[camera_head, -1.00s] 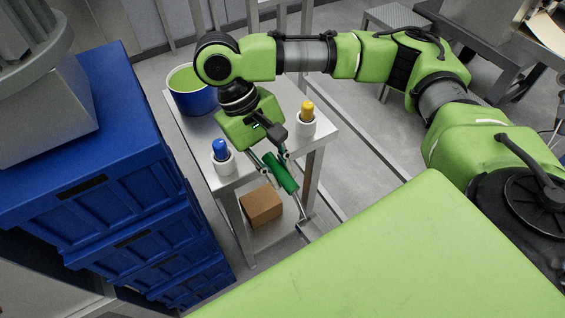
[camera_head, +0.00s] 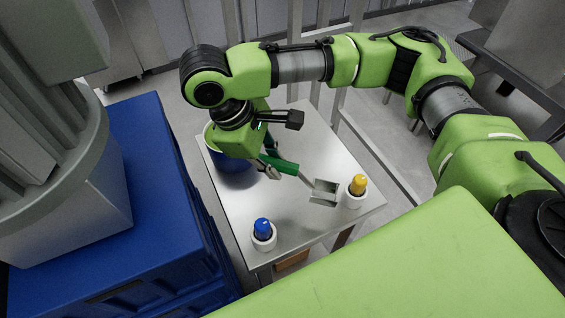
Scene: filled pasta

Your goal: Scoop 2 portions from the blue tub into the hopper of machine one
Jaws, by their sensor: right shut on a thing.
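The blue tub (camera_head: 232,171) stands on the metal table, mostly hidden behind my right arm and gripper; its contents are hidden now. My right gripper (camera_head: 268,168) is shut on the green handle of a metal scoop (camera_head: 324,191). The scoop is held over the table, its pan pointing right, close to the yellow-topped holder; I cannot tell whether they touch. The pan looks empty. My left gripper is not in view. The hopper of machine one cannot be made out for certain.
A white holder with a yellow top (camera_head: 356,190) and one with a blue top (camera_head: 263,234) stand on the metal table (camera_head: 305,240). Stacked blue crates (camera_head: 165,250) stand at left beside a large grey machine part (camera_head: 60,190). The table's front middle is clear.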

